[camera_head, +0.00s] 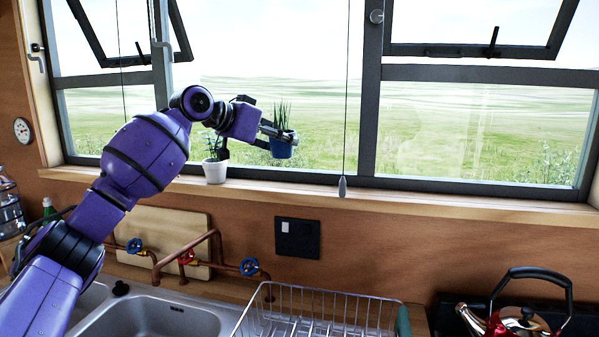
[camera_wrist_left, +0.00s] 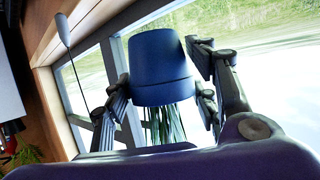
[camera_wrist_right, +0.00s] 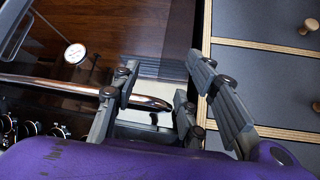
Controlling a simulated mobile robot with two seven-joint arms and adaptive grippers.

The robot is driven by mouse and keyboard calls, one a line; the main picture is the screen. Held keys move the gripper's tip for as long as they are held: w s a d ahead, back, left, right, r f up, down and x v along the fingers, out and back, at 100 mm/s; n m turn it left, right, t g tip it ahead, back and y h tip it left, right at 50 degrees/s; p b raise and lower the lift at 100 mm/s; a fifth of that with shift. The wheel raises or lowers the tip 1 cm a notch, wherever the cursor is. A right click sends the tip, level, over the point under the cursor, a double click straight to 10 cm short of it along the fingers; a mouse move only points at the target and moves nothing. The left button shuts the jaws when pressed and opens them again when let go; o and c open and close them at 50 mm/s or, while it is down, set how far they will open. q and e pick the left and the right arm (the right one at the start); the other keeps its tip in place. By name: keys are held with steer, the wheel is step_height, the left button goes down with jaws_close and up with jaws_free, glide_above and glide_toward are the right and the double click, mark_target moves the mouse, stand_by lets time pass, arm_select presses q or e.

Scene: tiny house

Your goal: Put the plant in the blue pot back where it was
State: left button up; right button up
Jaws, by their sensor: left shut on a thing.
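The plant in the blue pot (camera_head: 283,146) has thin, upright green leaves. My left gripper (camera_head: 270,132) is shut on the blue pot and holds it upright in front of the window, above the wooden window sill (camera_head: 300,187). In the left wrist view the blue pot (camera_wrist_left: 160,65) sits between the fingers of my left gripper (camera_wrist_left: 165,85), with its leaves (camera_wrist_left: 165,122) below it in that picture. My right gripper (camera_wrist_right: 155,95) shows only in the right wrist view; its fingers are apart with no object seen between them.
A plant in a white pot (camera_head: 214,170) stands on the sill behind and below my left wrist. A blind cord with a grey weight (camera_head: 342,187) hangs right of the blue pot. The sill further right is clear. A dish rack (camera_head: 320,312) and a red kettle (camera_head: 520,318) are below.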

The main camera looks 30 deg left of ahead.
arm_select(q)
steer(key=w+d+f, duration=0.1)
steer(key=f, duration=0.1)
steer(key=w+d+f, duration=0.1)
steer(key=w, duration=0.1)
steer(key=w+d+f, duration=0.1)
steer(key=f, duration=0.1)
steer(key=shift+w+d+f, duration=0.1)
steer(key=shift+w+f, duration=0.1)
steer(key=shift+f, duration=0.15)
steer(key=shift+w+d+f+p, duration=0.15)
steer(key=shift+f+p, duration=0.3)
steer(key=shift+f, duration=1.4)
steer(key=o, duration=1.4)
steer(key=v, duration=1.2)
steer(key=shift+f, duration=0.15)
